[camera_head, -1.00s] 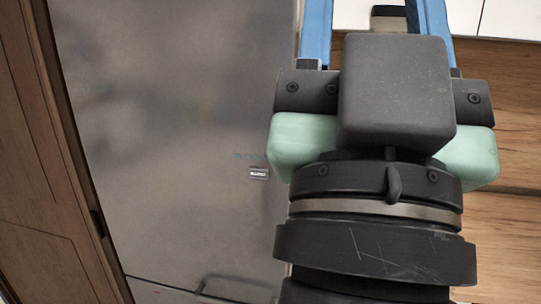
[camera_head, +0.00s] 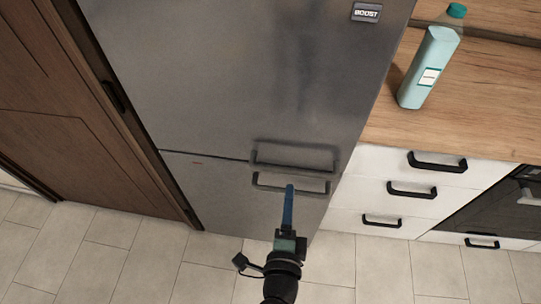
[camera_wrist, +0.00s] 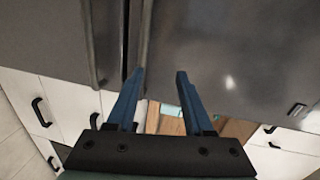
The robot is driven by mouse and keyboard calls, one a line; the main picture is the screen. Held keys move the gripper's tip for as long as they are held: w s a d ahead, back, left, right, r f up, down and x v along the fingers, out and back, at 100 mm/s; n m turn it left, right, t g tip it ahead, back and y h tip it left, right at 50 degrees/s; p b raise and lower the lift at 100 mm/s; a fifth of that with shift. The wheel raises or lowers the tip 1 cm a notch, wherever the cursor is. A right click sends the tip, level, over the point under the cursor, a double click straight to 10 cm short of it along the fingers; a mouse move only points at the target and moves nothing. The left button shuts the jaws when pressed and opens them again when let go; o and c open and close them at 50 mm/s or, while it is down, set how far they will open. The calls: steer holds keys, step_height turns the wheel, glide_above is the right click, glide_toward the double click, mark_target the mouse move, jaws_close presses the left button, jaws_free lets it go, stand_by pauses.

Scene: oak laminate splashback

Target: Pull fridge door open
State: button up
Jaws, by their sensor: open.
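The fridge is grey metal with an upper door (camera_head: 240,80) and a lower door (camera_head: 215,185), both closed. A bar handle (camera_head: 292,158) sits at the bottom of the upper door, and another bar handle (camera_head: 270,181) at the top of the lower door. My gripper (camera_head: 289,187) points at the handles, its blue fingers overlapping the lower handle in the head view. In the wrist view my gripper (camera_wrist: 160,75) is open with nothing held between its fingers. A handle bar (camera_wrist: 146,38) runs just beyond the left fingertip there; I cannot tell whether they touch.
White drawers with black handles (camera_head: 412,190) and a wooden worktop (camera_head: 480,95) with a pale teal bottle (camera_head: 428,70) stand right of the fridge. A brown wooden door (camera_head: 80,130) is at left. The tiled floor (camera_head: 150,265) in front looks clear.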

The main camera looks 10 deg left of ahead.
mark_target(294, 170)
steer(key=shift+m+g, duration=0.3)
steer(key=shift+m, duration=0.1)
steer(key=x, duration=0.4)
steer(key=f+x, duration=0.1)
steer(key=x, duration=0.3)
steer(key=f+b+x, duration=0.1)
steer(key=x, duration=0.3)
steer(key=shift+s+d+f, duration=0.25)
steer(key=shift+c, duration=0.4)
jaws_close()
stand_by(0.4)
